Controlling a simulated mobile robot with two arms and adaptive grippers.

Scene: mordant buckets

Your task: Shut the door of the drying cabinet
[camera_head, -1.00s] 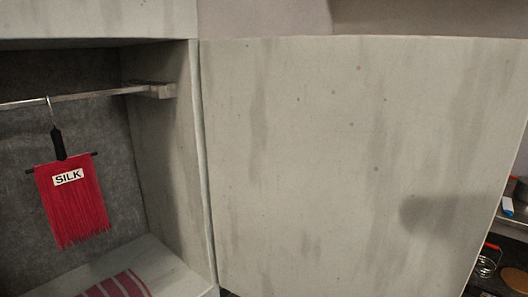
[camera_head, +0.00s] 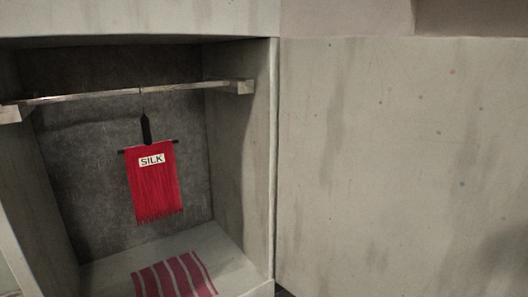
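The drying cabinet (camera_head: 238,160) stands open on the left, its grey inside in full view. Its door (camera_head: 390,150) is a large pale grey stained panel, swung wide open to the right of the opening. The door meets the cabinet along the opening's right edge and runs out of view at the right. A faint dark shadow lies on the door at the lower right. Neither of my grippers is in view.
A rail (camera_head: 90,94) crosses the cabinet. A red fringed skein (camera_head: 155,192) labelled SILK hangs from it on a black hanger. A pink striped cloth (camera_head: 173,276) lies on the cabinet floor. All are inside the opening.

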